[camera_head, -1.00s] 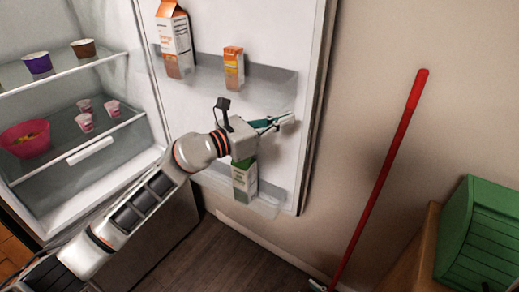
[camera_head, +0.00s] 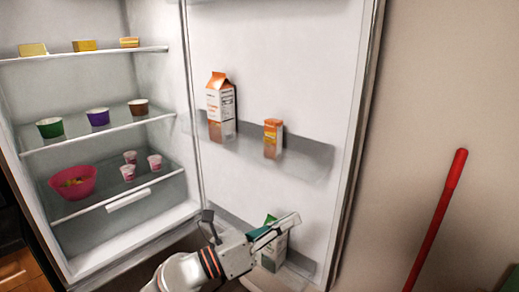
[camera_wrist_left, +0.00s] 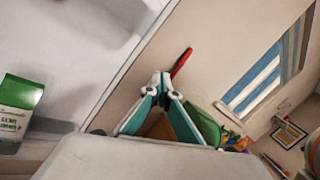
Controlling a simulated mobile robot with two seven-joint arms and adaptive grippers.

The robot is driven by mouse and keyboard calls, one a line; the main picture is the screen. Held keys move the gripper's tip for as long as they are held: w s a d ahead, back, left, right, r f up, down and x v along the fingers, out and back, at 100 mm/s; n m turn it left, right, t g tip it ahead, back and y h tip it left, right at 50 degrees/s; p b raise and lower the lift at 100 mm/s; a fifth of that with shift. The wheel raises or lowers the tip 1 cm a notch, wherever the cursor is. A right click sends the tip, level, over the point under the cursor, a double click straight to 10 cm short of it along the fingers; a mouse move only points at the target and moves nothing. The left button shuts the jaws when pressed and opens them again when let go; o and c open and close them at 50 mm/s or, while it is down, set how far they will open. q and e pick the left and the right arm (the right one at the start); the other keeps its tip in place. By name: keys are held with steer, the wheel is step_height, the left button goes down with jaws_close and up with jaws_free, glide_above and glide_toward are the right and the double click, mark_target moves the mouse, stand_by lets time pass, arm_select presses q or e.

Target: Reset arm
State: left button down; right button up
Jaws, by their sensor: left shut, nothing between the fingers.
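My left gripper (camera_head: 278,230) is in front of the lower part of the open fridge door (camera_head: 275,60) in the head view. It is shut and empty. In the left wrist view its teal fingers (camera_wrist_left: 161,84) meet at their tips. A green and white carton (camera_head: 273,252) stands in the door's lower shelf, partly hidden behind the gripper. The carton also shows at the left edge of the left wrist view (camera_wrist_left: 17,112). My right gripper is in neither view.
An orange and white carton (camera_head: 221,108) and a small orange carton (camera_head: 272,138) stand in the upper door shelf. Fridge shelves at left hold several cups, a pink bowl (camera_head: 73,182) and yellow blocks (camera_head: 84,45). A red pole (camera_head: 437,215) leans by the wall.

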arm_select(q)
steer(key=s+a+f+n+t+y, duration=0.2)
steer(key=a+f+n+t+y, duration=0.7)
steer(key=a+f+n, duration=1.4)
steer(key=s+a+f+n+g+y, duration=0.3)
steer(key=s+f+n, duration=0.5)
steer(key=s+a+f+n+g+y, duration=0.3)
steer(key=s+f+n, duration=0.5)
steer(key=shift+s+a+f+g, duration=0.2)
steer(key=shift+s+f+g, duration=0.1)
